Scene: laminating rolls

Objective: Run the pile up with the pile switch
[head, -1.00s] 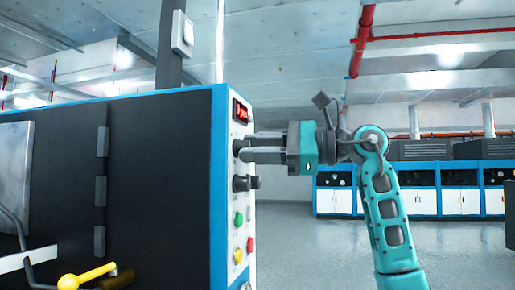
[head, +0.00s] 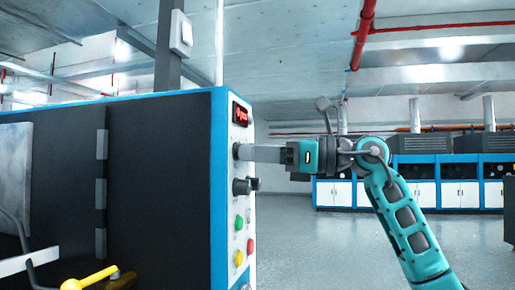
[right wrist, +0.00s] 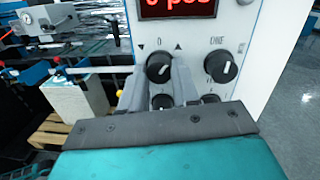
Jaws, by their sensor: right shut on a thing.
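The pile switch is a round black knob in the right wrist view (right wrist: 158,68), with a down arrow, a 0 and an up arrow above it on the white panel. In the head view the knob (head: 236,150) shows at the panel's edge, mostly hidden by the fingers. My right gripper (head: 242,152) reaches in from the right and is shut on this knob. In the right wrist view the gripper (right wrist: 160,80) has one finger on each side of the knob. The knob's exact pointer angle is hard to read. My left gripper is not in view.
A red digital display (head: 240,114) sits above the switch. Another black knob (right wrist: 222,67) is to its right in the right wrist view. Below are a black knob (head: 245,186) and green (head: 239,222), red (head: 250,218) and yellow (head: 239,257) buttons. Open floor (head: 310,240) lies right of the machine.

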